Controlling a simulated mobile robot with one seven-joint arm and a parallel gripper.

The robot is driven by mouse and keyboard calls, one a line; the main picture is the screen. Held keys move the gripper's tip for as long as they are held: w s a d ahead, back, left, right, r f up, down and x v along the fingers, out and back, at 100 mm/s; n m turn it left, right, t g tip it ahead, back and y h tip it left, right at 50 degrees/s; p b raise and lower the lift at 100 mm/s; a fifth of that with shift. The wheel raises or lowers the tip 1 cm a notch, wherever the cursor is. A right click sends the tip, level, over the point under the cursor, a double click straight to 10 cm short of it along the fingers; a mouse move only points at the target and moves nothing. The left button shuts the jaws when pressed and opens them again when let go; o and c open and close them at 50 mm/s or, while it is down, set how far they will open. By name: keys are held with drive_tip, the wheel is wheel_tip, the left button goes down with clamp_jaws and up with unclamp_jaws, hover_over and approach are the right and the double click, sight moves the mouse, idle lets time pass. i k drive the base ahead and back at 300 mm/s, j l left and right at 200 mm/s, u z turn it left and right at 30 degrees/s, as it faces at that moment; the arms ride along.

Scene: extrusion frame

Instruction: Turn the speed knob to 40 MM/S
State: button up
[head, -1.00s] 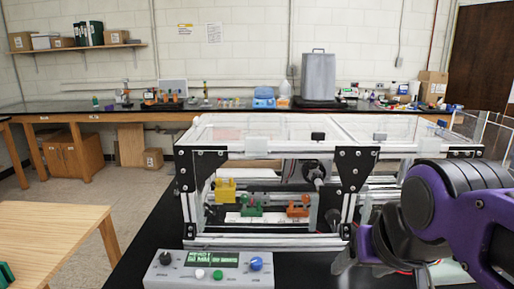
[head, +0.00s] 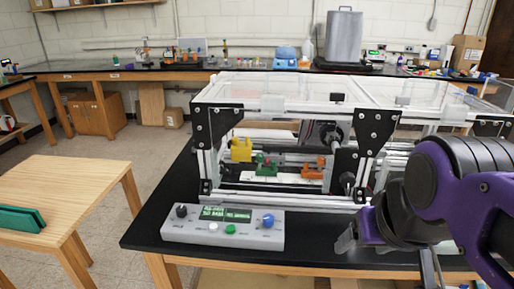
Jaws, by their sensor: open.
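A light grey control box (head: 190,233) sits on the black bench near its front left edge. It has a black knob (head: 182,211) at its left and a blue knob (head: 268,220) at its right. A green-lit display (head: 226,214) lies between the knobs, above a white button (head: 213,227) and a green button (head: 230,229). The labels and display text are too small to read, so I cannot tell which knob is the speed knob. My gripper (head: 346,243) is open, to the right of the box and apart from it. Its fingers are partly hidden by my arm.
An aluminium extrusion frame (head: 280,197) with clear top panels stands behind the box. Yellow (head: 241,150), green (head: 266,168) and orange (head: 313,171) parts sit inside it. A wooden table (head: 75,180) is at left. The black bench (head: 150,225) is bare left of the box.

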sight(181, 211)
drive_tip(key=u, duration=1.25)
drive_tip(key=i+j+u, duration=0.35)
drive_tip(key=i+j, duration=0.25)
drive_tip(key=i+j+u, duration=0.35)
drive_tip(key=i+j, duration=0.25)
drive_tip(key=k+l+z, duration=0.35)
drive_tip(key=k+l, duration=0.1)
drive_tip(key=k, duration=0.05)
